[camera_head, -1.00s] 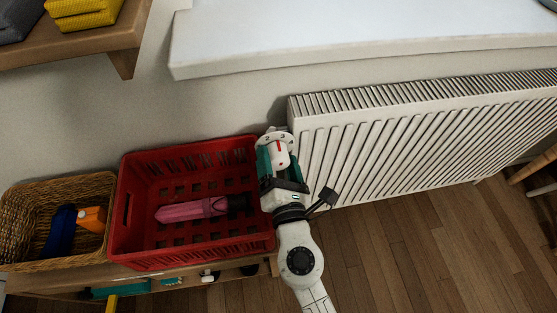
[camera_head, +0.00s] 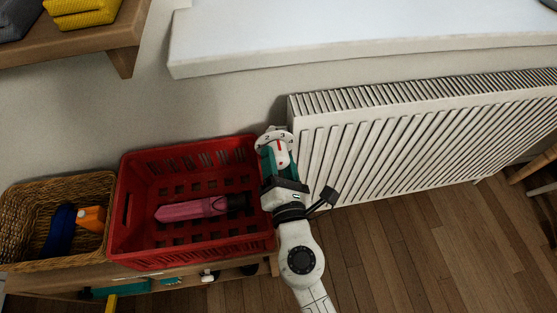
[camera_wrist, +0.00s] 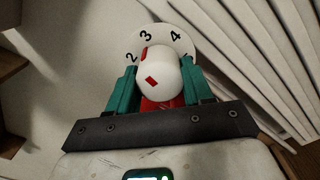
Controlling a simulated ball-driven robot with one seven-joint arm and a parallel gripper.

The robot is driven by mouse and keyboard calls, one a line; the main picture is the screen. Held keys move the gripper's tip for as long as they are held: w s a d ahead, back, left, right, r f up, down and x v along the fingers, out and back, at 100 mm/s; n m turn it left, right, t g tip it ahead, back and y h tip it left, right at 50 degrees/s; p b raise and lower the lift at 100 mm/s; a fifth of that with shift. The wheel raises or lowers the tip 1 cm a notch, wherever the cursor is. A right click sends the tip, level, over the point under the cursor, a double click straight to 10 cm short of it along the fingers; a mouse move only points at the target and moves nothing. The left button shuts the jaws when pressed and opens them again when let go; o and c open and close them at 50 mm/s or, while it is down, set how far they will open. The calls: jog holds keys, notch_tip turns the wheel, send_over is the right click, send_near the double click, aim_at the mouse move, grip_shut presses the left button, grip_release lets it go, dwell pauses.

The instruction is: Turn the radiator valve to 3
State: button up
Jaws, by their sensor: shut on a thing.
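The radiator valve is a white rounded knob (camera_head: 280,157) at the radiator's left end. In the wrist view the knob (camera_wrist: 168,82) stands in front of a white dial (camera_wrist: 172,40) with black numbers 2, 3 and 4 showing. A red mark on the knob's far edge sits just below the 3, and a red diamond is on its front. My gripper (camera_head: 281,163) is shut on the knob, with one teal finger on each side; the fingers also show in the wrist view (camera_wrist: 159,72). The rest of the dial is hidden behind the knob and fingers.
The white radiator (camera_head: 420,135) extends right, below a white sill (camera_head: 370,30). A red crate (camera_head: 140,250) with a pink bottle (camera_head: 192,209) stands close left of my gripper. A wicker basket (camera_head: 25,215) is farther left. Wooden floor (camera_head: 420,250) is open at the lower right.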

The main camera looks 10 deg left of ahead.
jog(key=m+b, duration=0.1)
jog(key=m, duration=0.2)
jog(key=shift+f, duration=0.1)
jog(key=shift+a, duration=0.1)
jog(key=o, duration=1)
jog(key=shift+s, duration=0.1)
jog(key=b+v, duration=0.2)
jog(key=v, duration=0.8)
jog(key=shift+s, duration=0.3)
jog(key=shift+d, duration=0.2)
